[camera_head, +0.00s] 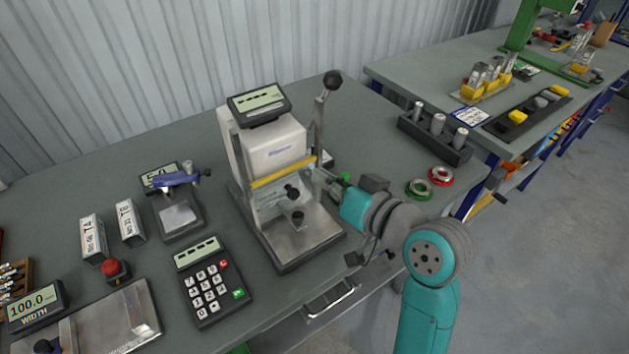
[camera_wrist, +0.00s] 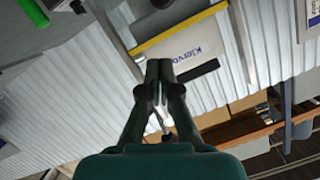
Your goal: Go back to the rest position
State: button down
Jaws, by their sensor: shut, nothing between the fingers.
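My arm reaches in from the lower right in the head view. My gripper (camera_head: 326,174) is at the right side of a white bench press (camera_head: 272,150), close to its lever post and yellow bar. In the wrist view my gripper (camera_wrist: 159,68) has its dark fingertips together, with nothing between them. The press's white body and lettering (camera_wrist: 190,48) lie behind the fingertips, with its yellow bar (camera_wrist: 178,31) just above. Whether the fingers touch the press, I cannot tell.
The press's lever (camera_head: 320,110) with a black knob stands upright beside my gripper. A keypad (camera_head: 210,281), a blue-handled gauge (camera_head: 178,200), a block of metal pins (camera_head: 436,135) and red and green rings (camera_head: 440,176) share the table. Open floor (camera_head: 540,250) lies at the right.

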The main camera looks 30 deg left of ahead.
jog(key=v, duration=0.7)
